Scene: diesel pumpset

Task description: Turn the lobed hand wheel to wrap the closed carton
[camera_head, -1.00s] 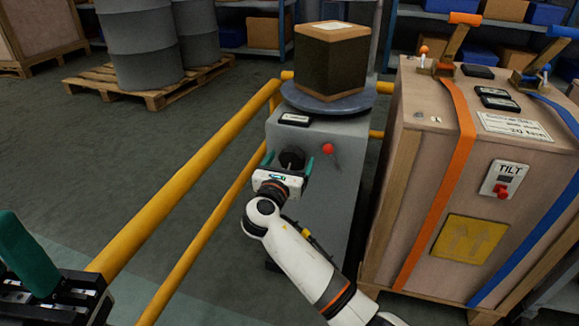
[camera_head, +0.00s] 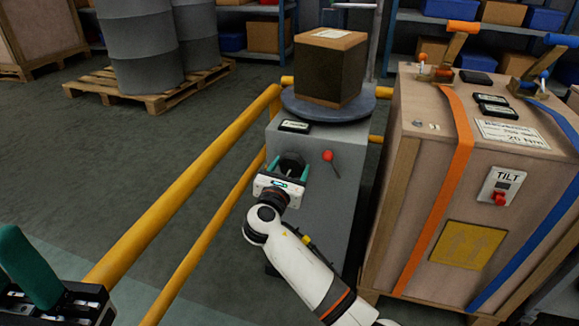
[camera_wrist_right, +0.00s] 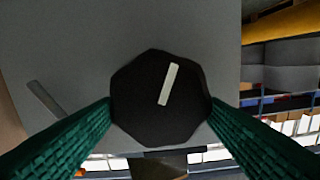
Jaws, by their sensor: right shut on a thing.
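The dark lobed hand wheel (camera_head: 291,163) sits on the front of the grey wrapping machine (camera_head: 320,190). In the right wrist view the hand wheel (camera_wrist_right: 160,98) shows a pale, slightly tilted mark, with a green finger on each side. My right gripper (camera_head: 289,168) is shut on the hand wheel. The closed carton (camera_head: 330,68), with a pale label on top, stands on the round turntable (camera_head: 300,104) above. My left gripper (camera_head: 45,285) shows only in part at the lower left; one green finger is visible, so its opening cannot be told.
A red-knobbed lever (camera_head: 328,156) is just right of the wheel. Yellow rails (camera_head: 190,202) run along the left. A large strapped wooden crate (camera_head: 405,190) stands close on the right. Drums on a pallet (camera_head: 150,88) stand at the back left.

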